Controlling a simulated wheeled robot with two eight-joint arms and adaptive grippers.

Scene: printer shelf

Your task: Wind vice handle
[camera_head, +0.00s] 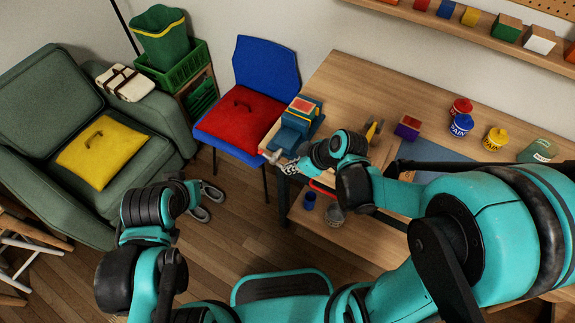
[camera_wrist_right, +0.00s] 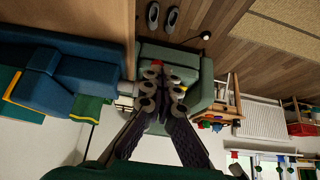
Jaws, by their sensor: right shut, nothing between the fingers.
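The blue vice (camera_head: 294,125) is at the table's left end, with a red and wooden block at its top. It also shows large at the left of the right wrist view (camera_wrist_right: 65,85). A pale grey handle-like part (camera_head: 272,157) sits at its front, close to my right gripper's tips. My right gripper (camera_head: 289,167) is shut and empty just in front of the vice; its paired fingers also show in the right wrist view (camera_wrist_right: 163,88). I cannot tell whether it touches the handle. My left arm is at the lower left; its gripper (camera_head: 186,184) is too obscured to read.
A blue chair with a red cushion (camera_head: 240,115) stands left of the table. A purple-and-orange block (camera_head: 408,127) and several paint pots, one blue (camera_head: 461,125), are on the table. A blue cup (camera_head: 309,201) is on the lower shelf. Shoes (camera_head: 211,191) lie on the floor.

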